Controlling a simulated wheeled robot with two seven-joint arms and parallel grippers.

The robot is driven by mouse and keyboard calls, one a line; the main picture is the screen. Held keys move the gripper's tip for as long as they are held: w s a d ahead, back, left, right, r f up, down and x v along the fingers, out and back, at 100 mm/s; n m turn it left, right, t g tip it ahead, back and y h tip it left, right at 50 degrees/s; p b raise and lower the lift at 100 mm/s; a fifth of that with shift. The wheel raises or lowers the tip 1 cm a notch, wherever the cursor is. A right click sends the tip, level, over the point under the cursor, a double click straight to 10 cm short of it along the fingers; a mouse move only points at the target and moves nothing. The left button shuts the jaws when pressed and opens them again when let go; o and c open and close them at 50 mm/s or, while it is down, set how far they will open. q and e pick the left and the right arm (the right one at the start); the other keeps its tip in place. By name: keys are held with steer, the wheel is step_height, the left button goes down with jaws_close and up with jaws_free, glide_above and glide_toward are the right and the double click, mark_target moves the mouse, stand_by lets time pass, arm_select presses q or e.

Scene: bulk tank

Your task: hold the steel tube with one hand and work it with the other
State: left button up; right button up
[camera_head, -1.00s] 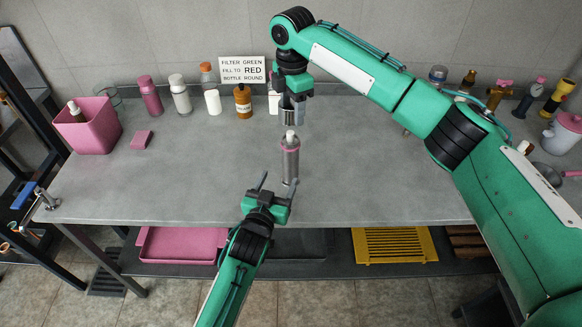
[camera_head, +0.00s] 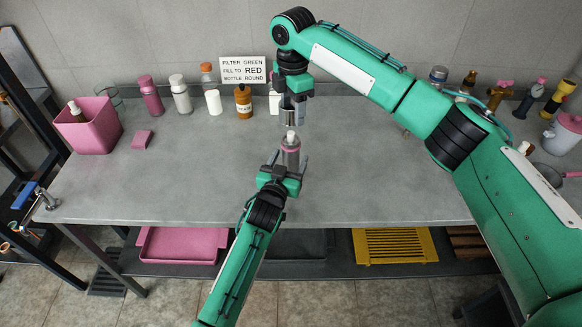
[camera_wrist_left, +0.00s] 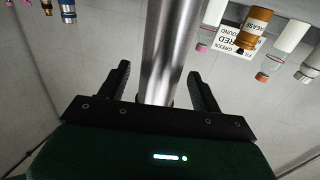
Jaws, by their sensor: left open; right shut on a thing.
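In the left wrist view the shiny steel tube (camera_wrist_left: 168,50) runs down between the black fingers. My left gripper (camera_head: 289,162) is open, with one finger on each side of the tube; contact is not visible. The tube's lower end is hidden behind this gripper. My right gripper (camera_head: 291,97) points down above the tube and is shut on a short shiny metal cylinder (camera_head: 289,115). Whether this cylinder joins the tube's tip I cannot tell.
Several bottles, including a brown one (camera_head: 243,101), stand along the back before a sign (camera_head: 243,69). A pink bin (camera_head: 90,135) and pink block (camera_head: 142,139) are at left. More items, including a white pot (camera_head: 560,137), are at right. The table's front middle is clear.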

mark_target(293, 132)
arm_select(q)
steer(key=shift+x, duration=1.9)
jaws_close()
arm_select(e)
steer(key=shift+f, duration=2.45)
steer(key=shift+f, duration=0.15)
steer(key=shift+f, duration=0.75)
steer(key=shift+f, duration=0.6)
